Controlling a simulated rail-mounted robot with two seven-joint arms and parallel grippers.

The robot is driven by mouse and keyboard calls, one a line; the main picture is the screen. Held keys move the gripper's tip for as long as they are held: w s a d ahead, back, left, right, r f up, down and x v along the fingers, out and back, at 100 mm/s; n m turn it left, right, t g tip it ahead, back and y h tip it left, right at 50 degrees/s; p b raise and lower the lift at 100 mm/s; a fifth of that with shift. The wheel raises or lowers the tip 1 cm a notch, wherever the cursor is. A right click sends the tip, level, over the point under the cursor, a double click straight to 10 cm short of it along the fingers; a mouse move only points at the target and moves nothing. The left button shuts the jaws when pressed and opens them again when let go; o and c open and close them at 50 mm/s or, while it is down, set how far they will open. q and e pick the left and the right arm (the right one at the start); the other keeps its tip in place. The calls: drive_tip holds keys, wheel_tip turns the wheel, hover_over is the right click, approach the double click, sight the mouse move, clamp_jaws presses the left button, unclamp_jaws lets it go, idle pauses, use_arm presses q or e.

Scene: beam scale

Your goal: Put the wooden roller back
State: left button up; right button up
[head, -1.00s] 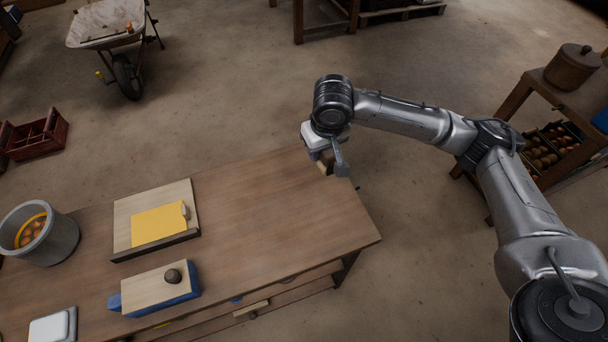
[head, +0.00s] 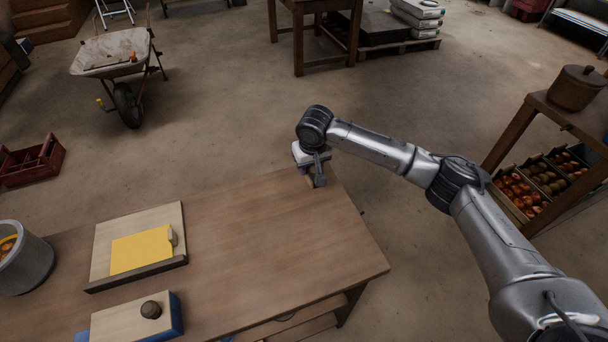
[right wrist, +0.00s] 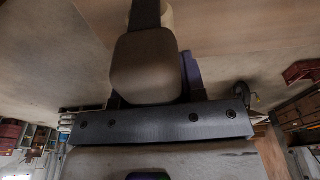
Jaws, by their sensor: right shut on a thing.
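My right gripper (head: 318,180) is at the far right corner of the wooden table (head: 270,240), pointing down. It is shut on a small brown wooden piece that I take for the wooden roller (head: 309,179). The fingers hide most of it, and I cannot tell whether it touches the tabletop. In the right wrist view, a finger fills the middle and a pale bit of the held piece (right wrist: 167,15) shows beyond it. My left gripper is not in view.
On the table's left are a pale board (head: 110,232) with a yellow sheet (head: 140,251), a wood-topped blue box (head: 122,322) with a dark knob, and a grey bucket (head: 28,268). The tabletop's right half is clear. A crate shelf (head: 515,135) stands at right.

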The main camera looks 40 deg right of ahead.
drive_tip(key=shift+w+f, duration=0.4)
drive_tip(key=shift+w, duration=0.25)
drive_tip(key=shift+w+f, duration=0.4)
drive_tip(key=shift+w, duration=0.25)
drive_tip(key=shift+f+b, duration=0.3)
drive_tip(key=shift+f, duration=1.7)
drive_tip(key=shift+f, duration=0.1)
drive_tip(key=o, duration=0.5)
drive_tip(key=shift+f, duration=0.1)
drive_tip(key=o, duration=0.4)
